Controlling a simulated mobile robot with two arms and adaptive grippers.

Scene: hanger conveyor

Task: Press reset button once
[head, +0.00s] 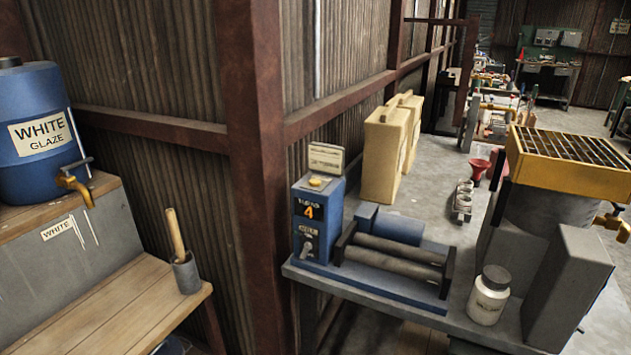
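A blue control box (318,222) stands at the left end of the roller machine on the grey bench. A round yellow button (316,182) is on its top, in front of a small tilted sign (326,158) whose writing is too small to read. Whether this is the reset button cannot be read. The box's front has a display (309,211) showing an orange 4 and a switch (308,248) below it. Neither of my grippers is in view, and nothing touches the box.
Two rollers (395,255) lie right of the box. A white jar (489,295) stands at the bench's front right. Beige cases (388,145) stand behind. A rusty post (262,180) rises left of the box. A blue glaze barrel (35,120) stands far left.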

